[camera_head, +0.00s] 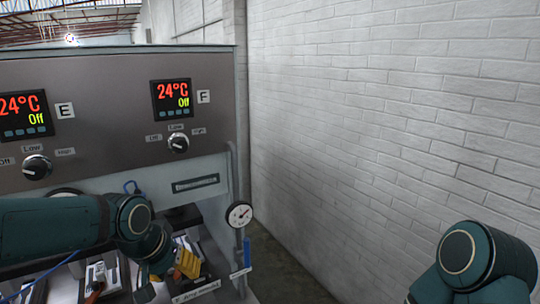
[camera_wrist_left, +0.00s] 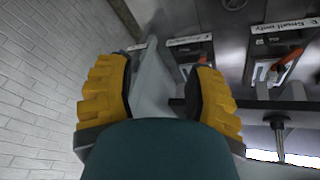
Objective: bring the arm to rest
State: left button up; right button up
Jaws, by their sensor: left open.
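My left arm comes in from the left across the front of the press (camera_head: 120,70). It is dark teal, and its left gripper (camera_head: 172,272) hangs low in front of the press, near the gauge. The gripper's yellow finger pads partly show there. In the left wrist view the left gripper (camera_wrist_left: 164,78) has its two yellow ridged fingers wide apart, with nothing held between them. A grey surface of the press shows behind the gap. My right arm (camera_head: 470,262) shows only as a teal joint at the lower right; its gripper is out of the picture.
The press carries displays (camera_head: 172,98) reading 24°C and Off, and knobs (camera_head: 178,143). A round gauge (camera_head: 239,215) stands on a pipe beside a blue handle (camera_head: 247,252). Labelled slots with orange-red levers (camera_wrist_left: 290,56) show in the wrist view. A white brick wall (camera_head: 390,130) bounds the right.

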pick_arm(q)
jog(key=s+d+f+g+h+b, duration=0.1)
jog(key=d+f, duration=0.2)
jog(key=f, duration=0.9)
jog(key=s+d+f+g+h+b, duration=0.15)
jog(key=d+f, duration=0.25)
jog(key=f, duration=0.8)
jog(key=s+d+f+b, duration=0.1)
jog(key=s+f, duration=0.4)
jog(key=f, duration=0.3)
jog(key=s+d+f+n+b, duration=0.1)
jog(key=s+f, duration=0.4)
jog(key=f, duration=0.4)
jog(key=shift+s+n+y, duration=0.25)
jog(key=shift+n+y, duration=0.05)
jog(key=shift+y, duration=0.05)
